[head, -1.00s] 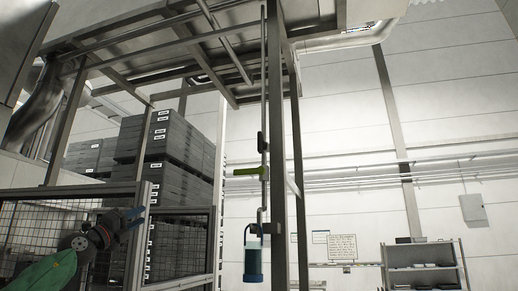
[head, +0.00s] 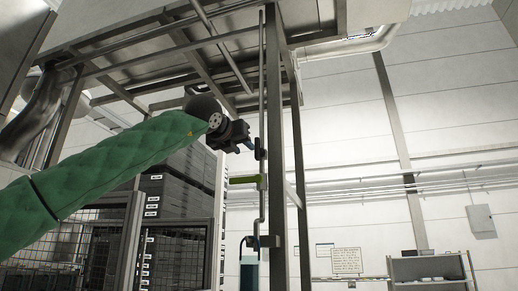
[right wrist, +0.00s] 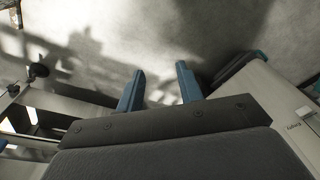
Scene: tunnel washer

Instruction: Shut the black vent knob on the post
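The black vent knob (head: 262,148) is on the thin vertical pipe beside the grey post (head: 275,190) in the head view. My left gripper (head: 251,145) has its blue fingertips just left of the knob, at about its height. The fingertips overlap or nearly meet the knob in the picture; I cannot tell whether they touch. The fingers show edge-on, so their opening is unclear. My right gripper (right wrist: 160,88) shows in the right wrist view with its two blue fingers apart and nothing between them.
A yellow-green lever (head: 244,180) sticks out left from the pipe below the knob. A clear bowl with a blue guard (head: 250,272) hangs lower. Stacked grey crates (head: 180,205) stand behind a mesh fence (head: 70,250). A shelf (head: 430,268) stands at the far right.

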